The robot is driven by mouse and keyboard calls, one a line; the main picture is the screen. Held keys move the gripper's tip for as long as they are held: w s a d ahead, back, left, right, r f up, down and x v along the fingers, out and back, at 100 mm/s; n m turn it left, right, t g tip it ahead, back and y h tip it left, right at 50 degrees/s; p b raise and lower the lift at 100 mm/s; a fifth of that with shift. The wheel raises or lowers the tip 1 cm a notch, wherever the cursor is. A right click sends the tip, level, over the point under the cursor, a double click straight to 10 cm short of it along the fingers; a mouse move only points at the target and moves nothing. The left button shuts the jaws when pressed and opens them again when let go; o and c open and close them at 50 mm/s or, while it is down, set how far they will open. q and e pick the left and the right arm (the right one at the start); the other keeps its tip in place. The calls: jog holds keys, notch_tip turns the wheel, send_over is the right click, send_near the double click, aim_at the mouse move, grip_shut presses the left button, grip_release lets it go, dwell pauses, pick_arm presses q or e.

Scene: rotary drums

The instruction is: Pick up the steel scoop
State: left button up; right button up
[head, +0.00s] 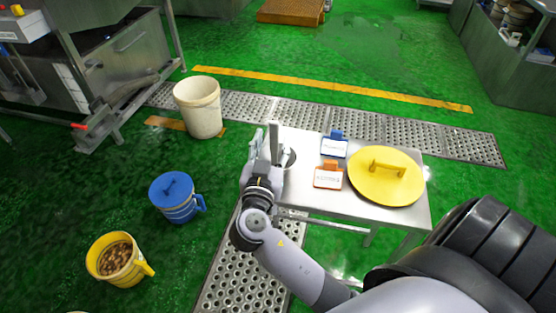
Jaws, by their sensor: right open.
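A small round steel thing (290,157), which looks like the steel scoop, sits at the left end of the steel table (310,198). It is partly hidden behind my right gripper, so its full shape and handle do not show. My right gripper (266,144) is open at the table's left edge, just left of the scoop in the picture. I cannot tell whether a finger touches the scoop. My left gripper is not in view.
A white bucket (203,115), a lidded blue pail (178,208) and a filled yellow jug (118,262) stand on the green floor at left.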

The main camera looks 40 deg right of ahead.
aim_at(274, 136)
jog(key=x, duration=0.1)
jog(key=p+x, duration=0.1)
jog(key=x, duration=0.1)
jog(key=p+x, duration=0.1)
jog(key=shift+w+d+f, duration=0.15)
jog(key=shift+w+f, duration=0.05)
jog(key=shift+f, duration=0.05)
jog(key=shift+w+d+f, duration=0.15)
jog(key=shift+w+d, duration=0.05)
jog(key=shift+w, duration=0.05)
jog(key=shift+c, duration=0.2)
grip_shut()
